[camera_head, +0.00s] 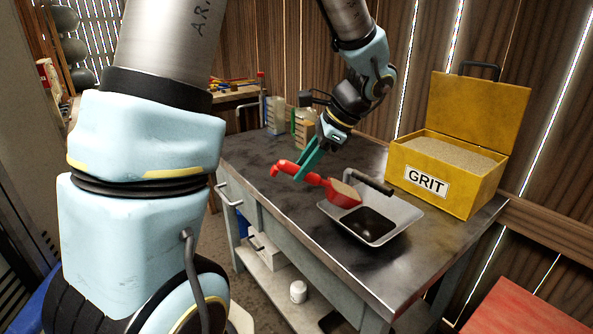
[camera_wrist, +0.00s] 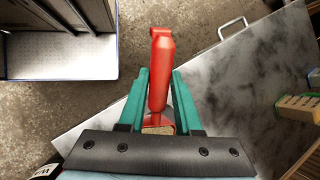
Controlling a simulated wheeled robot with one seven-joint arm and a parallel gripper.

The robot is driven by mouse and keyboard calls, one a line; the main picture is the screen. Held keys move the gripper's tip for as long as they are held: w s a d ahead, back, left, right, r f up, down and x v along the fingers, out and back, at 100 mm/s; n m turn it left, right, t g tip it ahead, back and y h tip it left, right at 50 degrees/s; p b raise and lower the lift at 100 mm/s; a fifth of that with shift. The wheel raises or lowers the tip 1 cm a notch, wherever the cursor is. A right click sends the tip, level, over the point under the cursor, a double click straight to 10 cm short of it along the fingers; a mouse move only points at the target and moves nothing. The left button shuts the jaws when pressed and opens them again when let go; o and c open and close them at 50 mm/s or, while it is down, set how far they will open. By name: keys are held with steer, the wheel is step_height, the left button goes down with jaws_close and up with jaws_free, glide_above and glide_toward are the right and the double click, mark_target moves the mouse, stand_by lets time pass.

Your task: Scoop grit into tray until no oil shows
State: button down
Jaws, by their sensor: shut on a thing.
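My gripper (camera_head: 309,160) is shut on the handle of a red scoop (camera_head: 343,194), above the workbench. The scoop's bowl holds light grit and hangs over the left rear side of the grey metal tray (camera_head: 407,216). Dark oil (camera_head: 369,224) shows on the tray's floor. The open yellow grit box (camera_head: 454,196) stands right of the tray, filled with pale grit, its lid raised. In the wrist view the red handle (camera_wrist: 160,70) sticks up between the teal fingers of my gripper (camera_wrist: 160,90); most of the bowl is hidden there.
The metal-topped workbench (camera_head: 262,162) has clear room left of the tray. A black bar-like handle (camera_head: 368,182) crosses the tray's rear side near the scoop. Small containers (camera_head: 304,127) stand at the bench's back left. A red surface (camera_head: 530,308) lies at the lower right.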

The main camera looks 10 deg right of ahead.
mark_target(312, 173)
steer(key=d+r+y+p, duration=0.1)
steer(key=d+r+y, duration=0.1)
steer(key=shift+r+p, duration=0.4)
steer(key=d+r+m+y+p, duration=0.1)
steer(key=d+r+y+p, duration=0.3)
steer(key=d+y+p, duration=0.2)
steer(key=d+p, duration=0.2)
steer(key=p, duration=0.1)
steer(key=shift+t+y, duration=0.3)
steer(key=shift+y, duration=0.1)
steer(key=shift+r, duration=0.1)
stand_by(1.0)
steer(key=d+y+p, duration=0.2)
steer(key=d, duration=0.1)
steer(key=shift+d+r+t, duration=0.15)
steer(key=shift+d+t, duration=0.15)
stand_by(0.9)
